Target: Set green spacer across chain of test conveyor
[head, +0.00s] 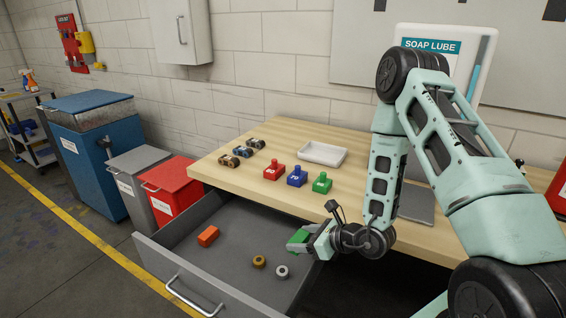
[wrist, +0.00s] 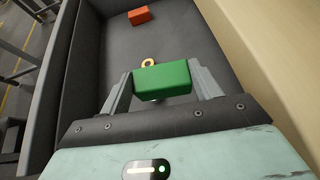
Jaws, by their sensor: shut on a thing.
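My gripper (head: 303,242) is shut on the green spacer (wrist: 162,78), a plain rectangular block held between the two fingers in the wrist view. In the head view the green spacer (head: 298,236) shows at the jaw tips, above the right part of the open drawer (head: 160,259) and beside the table's front edge. I cannot tell its exact height above the drawer floor. I do not make out the test conveyor or its chain in either view.
The drawer holds an orange block (head: 208,236), a brass ring (head: 259,261) and a grey ring (head: 282,271). The wooden table (head: 235,178) carries red (head: 275,171), blue (head: 297,176) and green (head: 322,183) knobbed blocks, a white tray (head: 322,153) and several small dark-and-brown parts.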

